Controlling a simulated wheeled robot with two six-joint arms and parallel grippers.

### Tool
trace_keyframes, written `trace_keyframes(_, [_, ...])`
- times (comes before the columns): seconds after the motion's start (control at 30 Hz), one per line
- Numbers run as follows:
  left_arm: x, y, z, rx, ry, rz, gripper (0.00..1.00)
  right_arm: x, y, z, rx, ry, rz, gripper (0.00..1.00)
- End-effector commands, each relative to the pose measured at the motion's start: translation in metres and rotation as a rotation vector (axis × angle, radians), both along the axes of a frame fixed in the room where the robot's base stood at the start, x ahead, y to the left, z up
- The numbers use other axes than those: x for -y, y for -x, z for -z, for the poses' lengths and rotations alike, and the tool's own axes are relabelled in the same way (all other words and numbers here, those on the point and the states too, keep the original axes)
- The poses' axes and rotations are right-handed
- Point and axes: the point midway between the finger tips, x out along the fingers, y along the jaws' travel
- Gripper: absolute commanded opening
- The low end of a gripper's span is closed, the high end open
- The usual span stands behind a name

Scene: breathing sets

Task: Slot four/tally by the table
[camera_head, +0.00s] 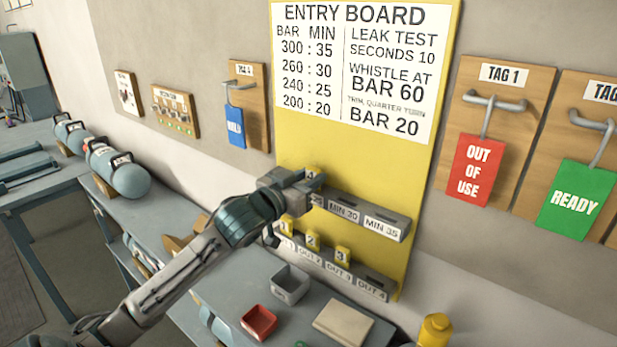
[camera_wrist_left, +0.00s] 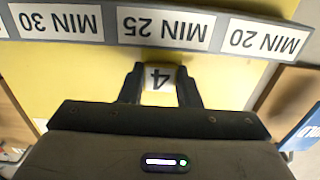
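My left gripper (camera_head: 309,187) is shut on the yellow tally four (camera_head: 313,172), at the upper rack on the yellow entry board. In the left wrist view the tally (camera_wrist_left: 160,78) shows upside down between the two fingertips (camera_wrist_left: 161,86), beside the MIN 25 label (camera_wrist_left: 165,27). I cannot tell whether it is seated in a slot. The upper rack (camera_head: 400,222) shows MIN 30 and MIN 35; my gripper hides its left part. The lower OUT rack (camera_head: 374,273) holds yellow tallies two (camera_head: 312,241) and three (camera_head: 342,255); nothing stands above OUT 4. My right gripper is out of view.
The entry board (camera_head: 350,80) carries a table of bar and minutes. A grey bin (camera_head: 290,284), a red tray (camera_head: 259,322) and a beige pad (camera_head: 343,322) lie on the bench below. A yellow bottle (camera_head: 434,330) stands right. Tag boards (camera_head: 497,115) hang on the wall.

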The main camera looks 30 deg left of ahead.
Motion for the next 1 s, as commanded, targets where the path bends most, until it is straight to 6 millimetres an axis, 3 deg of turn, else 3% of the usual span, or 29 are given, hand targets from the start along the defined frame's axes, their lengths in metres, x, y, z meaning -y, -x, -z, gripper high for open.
trace_keyframes(0.03, [0.0,0.0,0.0,0.0,0.0,0.0,0.38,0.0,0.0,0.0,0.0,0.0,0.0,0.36])
trace_keyframes(0.13, [0.0,0.0,0.0,0.0,0.0,0.0,0.55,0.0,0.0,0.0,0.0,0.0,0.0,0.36])
trace_keyframes(0.53, [-0.001,0.004,0.001,-0.001,-0.002,-0.001,0.55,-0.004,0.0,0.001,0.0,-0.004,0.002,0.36])
trace_keyframes(1.0, [-0.005,0.043,0.002,-0.001,-0.009,-0.004,0.55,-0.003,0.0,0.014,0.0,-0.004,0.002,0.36])
